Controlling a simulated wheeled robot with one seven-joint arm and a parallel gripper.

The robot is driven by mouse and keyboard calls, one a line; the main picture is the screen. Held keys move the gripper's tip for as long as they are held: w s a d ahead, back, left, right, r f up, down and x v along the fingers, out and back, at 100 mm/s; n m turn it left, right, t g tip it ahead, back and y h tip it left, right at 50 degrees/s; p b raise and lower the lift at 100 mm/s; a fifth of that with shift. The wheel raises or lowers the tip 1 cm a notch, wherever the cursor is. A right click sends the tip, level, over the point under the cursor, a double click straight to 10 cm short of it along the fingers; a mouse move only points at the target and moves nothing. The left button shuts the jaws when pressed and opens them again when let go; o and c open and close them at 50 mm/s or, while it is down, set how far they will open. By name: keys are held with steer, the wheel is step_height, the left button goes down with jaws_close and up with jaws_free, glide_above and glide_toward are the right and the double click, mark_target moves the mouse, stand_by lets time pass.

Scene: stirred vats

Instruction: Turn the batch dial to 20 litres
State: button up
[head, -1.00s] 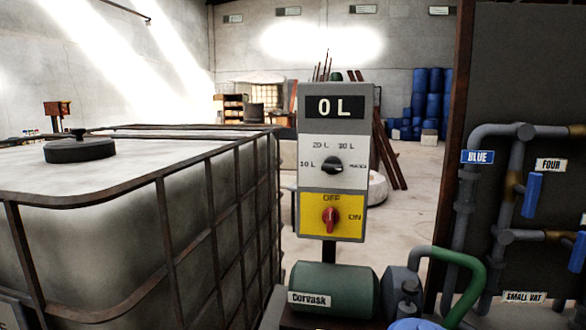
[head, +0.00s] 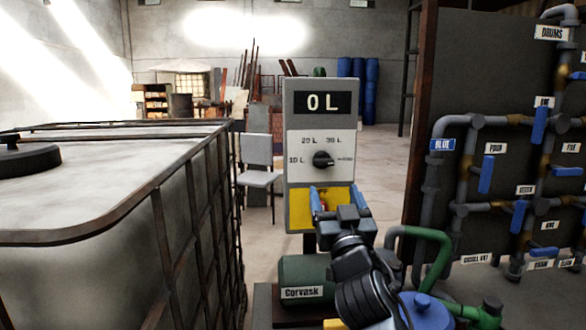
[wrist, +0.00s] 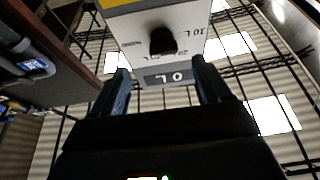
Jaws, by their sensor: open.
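The batch dial (head: 323,159) is a black knob on the white middle part of the control box (head: 290,140). Labels for 10 L, 20 L, 30 L and a small unreadable one surround it. Its pointer appears to face right, toward the small label. The display (head: 322,103) reads 0 L. My gripper (head: 335,198) is open and empty, in front of the yellow switch panel below the dial, and partly hides the red switch. The wrist view shows the box upside down, with the dial (wrist: 162,40) beyond and between the open fingers (wrist: 161,80), apart from them.
A caged white tank (head: 90,190) stands close on the left. A green pump (head: 300,280) labelled Corvask sits below the box. A dark panel with pipes and blue valves (head: 486,174) stands on the right. A grey chair (head: 257,160) is behind the box.

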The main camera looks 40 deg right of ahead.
mark_target(324, 164)
steer(key=p+x, duration=0.1)
steer(key=x, duration=0.1)
steer(key=p+x, duration=0.1)
steer(key=x, duration=0.2)
steer(key=r+p+x, duration=0.1)
steer(key=x, duration=0.1)
steer(key=shift+w+a+r, duration=0.2)
steer(key=shift+a, duration=0.05)
steer(key=shift+w+d+r, duration=0.15)
steer(key=shift+w+d, duration=0.3)
steer(key=shift+w, duration=0.15)
steer(key=shift+p, duration=0.35)
steer(key=c, duration=1)
